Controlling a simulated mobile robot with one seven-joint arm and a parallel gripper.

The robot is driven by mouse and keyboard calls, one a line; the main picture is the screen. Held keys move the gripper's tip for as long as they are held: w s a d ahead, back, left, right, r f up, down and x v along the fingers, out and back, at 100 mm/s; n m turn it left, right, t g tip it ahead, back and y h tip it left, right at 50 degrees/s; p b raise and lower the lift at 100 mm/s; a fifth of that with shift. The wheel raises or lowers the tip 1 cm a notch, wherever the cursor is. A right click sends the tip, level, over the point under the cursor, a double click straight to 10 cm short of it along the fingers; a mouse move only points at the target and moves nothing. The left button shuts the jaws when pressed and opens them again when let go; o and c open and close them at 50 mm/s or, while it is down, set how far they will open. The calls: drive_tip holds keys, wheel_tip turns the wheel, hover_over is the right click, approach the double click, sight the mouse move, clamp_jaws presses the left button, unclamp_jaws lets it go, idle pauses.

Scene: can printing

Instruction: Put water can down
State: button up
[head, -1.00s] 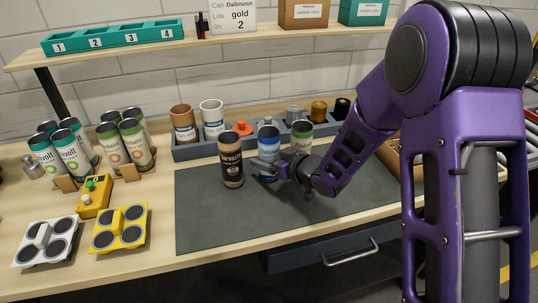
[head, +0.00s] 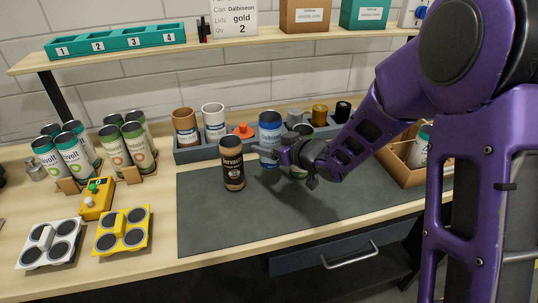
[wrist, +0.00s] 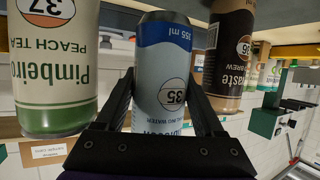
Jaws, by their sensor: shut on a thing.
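The water can (head: 270,134) is blue and white with an open dark top. It is upright in the head view, and its base is partly hidden. My gripper (head: 275,154) is shut on it from the right. In the wrist view, which looks upside down, the water can (wrist: 165,85) carries the number 35 and sits between the two fingers of my gripper (wrist: 160,92). The brown brew can (head: 232,168) stands to its left on the grey mat. A green peach tea can (wrist: 52,75) is on the other side, mostly hidden behind my gripper in the head view.
A grey tray (head: 188,155) along the back of the mat (head: 260,222) holds cups, an orange piece and lids. Green and white cans (head: 72,155) stand at the left behind yellow and white holders (head: 121,232). A cardboard box (head: 400,170) is at the right. The mat's front is clear.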

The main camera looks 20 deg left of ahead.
sight(269, 115)
wheel_tip(269, 115, up, 12)
drive_tip(key=shift+r+p, duration=0.25)
drive_tip(key=shift+p, duration=0.85)
